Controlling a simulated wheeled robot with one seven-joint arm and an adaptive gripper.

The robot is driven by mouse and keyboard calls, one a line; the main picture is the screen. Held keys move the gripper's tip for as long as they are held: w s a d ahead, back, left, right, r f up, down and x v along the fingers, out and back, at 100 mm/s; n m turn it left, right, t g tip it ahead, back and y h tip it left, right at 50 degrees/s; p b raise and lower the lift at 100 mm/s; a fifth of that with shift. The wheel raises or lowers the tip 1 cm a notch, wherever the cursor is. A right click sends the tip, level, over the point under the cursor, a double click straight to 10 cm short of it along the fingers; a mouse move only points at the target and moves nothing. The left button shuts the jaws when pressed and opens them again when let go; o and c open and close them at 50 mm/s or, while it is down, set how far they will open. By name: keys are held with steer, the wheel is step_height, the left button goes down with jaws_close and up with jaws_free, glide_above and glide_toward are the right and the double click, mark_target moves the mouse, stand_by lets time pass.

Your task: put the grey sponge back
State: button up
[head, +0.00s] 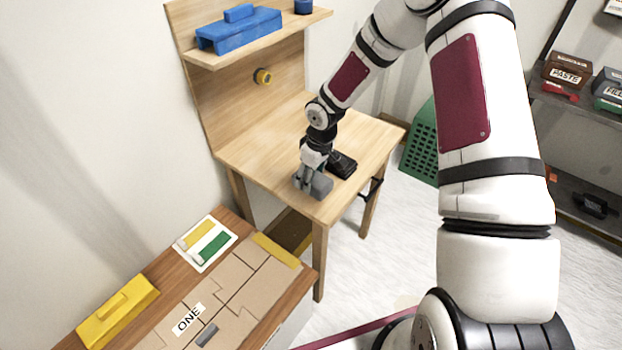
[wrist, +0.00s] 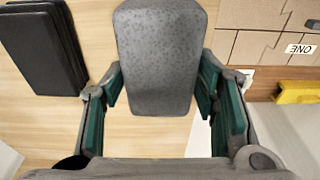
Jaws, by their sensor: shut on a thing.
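The grey sponge (wrist: 154,55) is a speckled block with rounded corners. In the wrist view it sits between the green-lined fingers of my gripper (wrist: 160,88), which is shut on it. In the head view the sponge (head: 322,186) and my gripper (head: 312,178) are at the front corner of the wooden table (head: 258,135). I cannot tell whether the sponge touches the tabletop. A black flat holder or pad (head: 342,164) lies on the table close beside it; it also shows at the upper left of the wrist view (wrist: 40,48).
A shelf above the table holds a blue box (head: 240,30). A yellow roll (head: 262,77) is on the back panel. The table's left and back areas are clear.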

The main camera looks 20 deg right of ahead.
steer(key=shift+w, duration=0.35)
steer(key=shift+w+d+f, duration=0.1)
steer(key=shift+w+f, duration=0.2)
steer(key=shift+f, duration=0.35)
steer(key=shift+w+f, duration=0.3)
steer(key=shift+f, duration=0.7)
steer(key=o, duration=1.2)
steer(key=shift+f, duration=0.1)
